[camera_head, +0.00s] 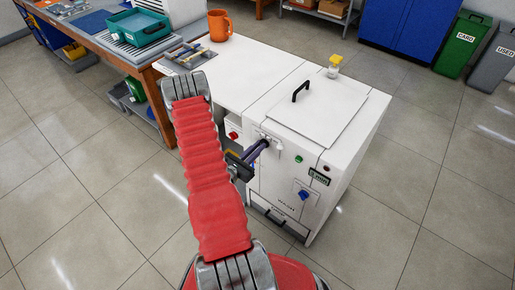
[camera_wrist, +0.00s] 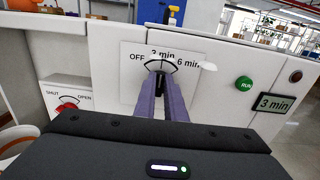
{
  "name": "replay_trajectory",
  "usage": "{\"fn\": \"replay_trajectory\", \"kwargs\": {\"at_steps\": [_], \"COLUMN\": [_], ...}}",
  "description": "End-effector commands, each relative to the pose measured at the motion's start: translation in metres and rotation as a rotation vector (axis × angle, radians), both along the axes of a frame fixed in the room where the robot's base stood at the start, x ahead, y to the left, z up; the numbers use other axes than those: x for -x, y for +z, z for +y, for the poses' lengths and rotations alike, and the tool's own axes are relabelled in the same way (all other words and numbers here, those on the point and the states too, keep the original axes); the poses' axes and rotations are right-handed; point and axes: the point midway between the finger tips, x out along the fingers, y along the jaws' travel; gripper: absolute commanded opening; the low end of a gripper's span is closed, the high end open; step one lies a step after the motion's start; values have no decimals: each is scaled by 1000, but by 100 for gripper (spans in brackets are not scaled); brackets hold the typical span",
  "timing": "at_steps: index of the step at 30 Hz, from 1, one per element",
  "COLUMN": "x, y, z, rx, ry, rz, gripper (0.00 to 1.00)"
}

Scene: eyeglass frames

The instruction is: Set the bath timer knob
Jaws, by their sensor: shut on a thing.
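The bath timer dial plate (camera_wrist: 135,88), marked OFF, 3 min and 6 min, is on the front of a white machine (camera_head: 290,130). My gripper (camera_wrist: 160,72) has its two purple-grey fingers closed together at the middle of this dial. In the head view my gripper (camera_head: 264,143) reaches the upper front of the machine. A small display (camera_wrist: 273,103) right of the dial reads 3 min.
A green RUN button (camera_wrist: 244,82) is right of the dial. A red SHUT/OPEN knob (camera_wrist: 67,103) is at lower left. A blue knob (camera_head: 303,195) sits lower on the front. The black-handled lid (camera_head: 320,108) is closed. An orange mug (camera_head: 219,25) stands behind.

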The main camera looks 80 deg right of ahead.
Motion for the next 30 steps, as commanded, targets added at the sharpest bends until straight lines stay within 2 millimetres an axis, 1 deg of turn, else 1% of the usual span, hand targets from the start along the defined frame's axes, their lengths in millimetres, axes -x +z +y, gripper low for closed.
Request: {"fn": "replay_trajectory", "kwargs": {"at_steps": [8,14,20,30], "x": [0,-1,-3,-7], "y": [0,0,-1,-2], "z": [0,0,-1,-3], "rx": [-8,-36,-86,-204], "ry": [0,0,0,1], "rz": [19,83,199,471], "gripper": [0,0,0,0]}}
